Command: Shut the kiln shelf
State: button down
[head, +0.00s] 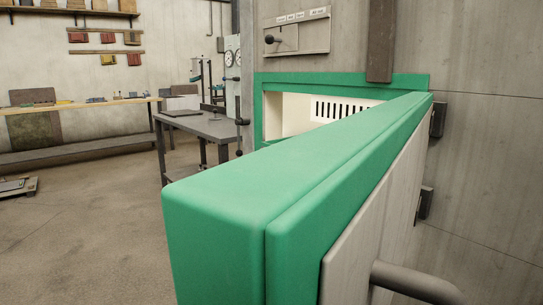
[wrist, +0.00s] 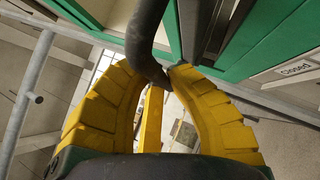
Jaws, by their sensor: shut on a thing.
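The kiln has a green-framed opening (head: 268,110) in the grey wall, with a pale interior and a slotted back. I see no separate shelf that I can name; a thick green hinged door (head: 230,195) stands wide open, swung out toward me from hinges at the right of the opening. A grey bar handle (head: 415,283) sticks out from the door's pale outer face, at lower right. In the wrist view my gripper (wrist: 155,74) has its yellow ribbed fingers closed around the dark curved handle bar (wrist: 146,38). My gripper is outside the head view.
A grey work table (head: 205,125) stands left of the opening. A long bench (head: 80,107) runs along the far left wall. A lever panel (head: 297,36) is above the opening. The floor at left is mostly clear.

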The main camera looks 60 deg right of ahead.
jog(key=shift+s+d+r, duration=0.1)
jog(key=shift+d+r, duration=0.1)
jog(key=shift+r, duration=0.15)
jog(key=c, duration=1.5)
grip_release()
jog(key=o, duration=0.4)
jog(key=shift+f, duration=0.2)
jog(key=shift+a+f, duration=0.15)
jog(key=shift+v, duration=5.75)
jog(key=shift+a, duration=0.1)
